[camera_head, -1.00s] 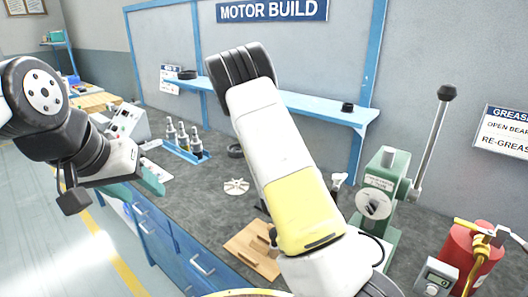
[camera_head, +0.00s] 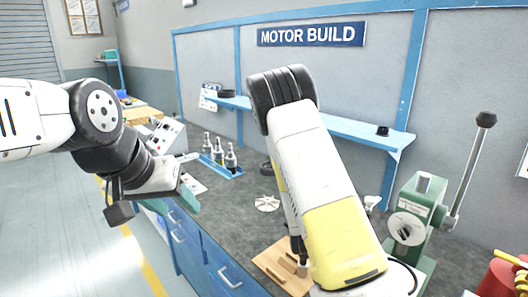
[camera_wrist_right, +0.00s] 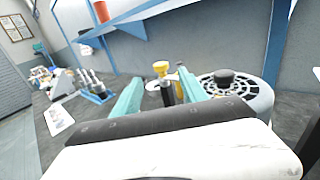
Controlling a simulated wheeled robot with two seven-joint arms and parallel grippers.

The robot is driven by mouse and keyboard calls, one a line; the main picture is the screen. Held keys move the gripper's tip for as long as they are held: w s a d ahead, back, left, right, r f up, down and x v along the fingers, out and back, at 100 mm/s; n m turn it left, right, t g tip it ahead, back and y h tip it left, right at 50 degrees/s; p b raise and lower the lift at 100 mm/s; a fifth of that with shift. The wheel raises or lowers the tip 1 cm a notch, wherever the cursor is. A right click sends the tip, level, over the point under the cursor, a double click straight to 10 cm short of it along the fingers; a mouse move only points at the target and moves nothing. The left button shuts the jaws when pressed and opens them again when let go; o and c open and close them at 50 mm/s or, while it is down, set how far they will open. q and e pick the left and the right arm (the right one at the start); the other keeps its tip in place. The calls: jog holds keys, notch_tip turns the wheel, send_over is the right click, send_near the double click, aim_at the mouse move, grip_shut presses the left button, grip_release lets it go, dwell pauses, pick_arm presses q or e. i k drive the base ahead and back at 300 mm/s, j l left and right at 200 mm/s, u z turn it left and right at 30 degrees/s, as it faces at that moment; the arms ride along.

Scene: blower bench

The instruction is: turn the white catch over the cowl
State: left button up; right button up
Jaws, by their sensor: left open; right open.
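In the right wrist view a round pale slotted cover (camera_wrist_right: 249,94) with a black knob on top stands on the bench, right of my right gripper's fingers; it looks like the cowl. I cannot make out the white catch for certain. My right gripper (camera_wrist_right: 160,82) is open, its teal fingers apart, with a yellow knob (camera_wrist_right: 161,68) on a dark post showing between them. I cannot tell if they touch it. In the head view my right forearm hides the cowl. My left gripper (camera_head: 189,190) is open and empty by the bench's front edge.
A green press (camera_head: 415,205) with a long lever stands at the right, near a red container (camera_head: 497,281). A white finned wheel (camera_head: 266,203), a wooden block (camera_head: 272,262) and a blue tray of bottles (camera_head: 228,172) lie on the bench. A blue shelf (camera_head: 340,126) runs behind.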

aim_at(371, 202)
jog(key=k+j, duration=0.15)
jog(key=k, duration=0.3)
jog(key=k+j, duration=0.1)
jog(key=k, duration=0.35)
